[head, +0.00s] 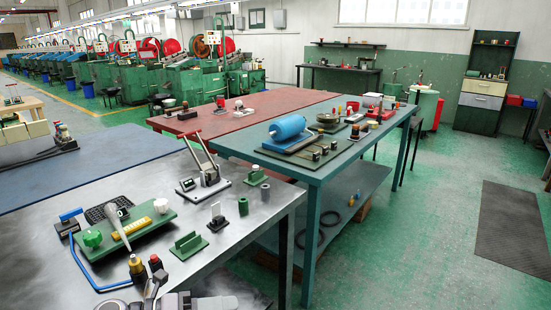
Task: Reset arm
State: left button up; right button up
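Grey and black machine parts (180,302) cut into the bottom edge of the head view, over the front of the grey metal table (258,222). They look like part of my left arm and gripper. The fingers cannot be made out clearly, so I cannot tell whether they are open or shut or hold anything. They appear close to a brass-and-black knob (137,268) and a red-topped black knob (155,263); whether they touch is unclear. My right gripper is not in view.
A green fixture board (155,233), a lever press (208,175) and small green blocks (188,245) crowd the grey table. A teal table (345,165) holds a blue cylinder (288,127). The green floor (420,250) to the right is open, with a dark mat (512,225).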

pick_arm(q)
jog(key=s+a+f+n+t+y, duration=0.5)
jog(key=s+a+f+n+y, duration=1.15)
jog(key=n, duration=1.25)
jog(key=s+d+f+n+h, duration=0.1)
jog(key=d+n+h, duration=0.2)
jog(key=d, duration=0.3)
jog(key=shift+s+d+n+t, duration=0.2)
jog(key=shift+d+n+t, duration=0.1)
jog(key=shift+n, duration=0.6)
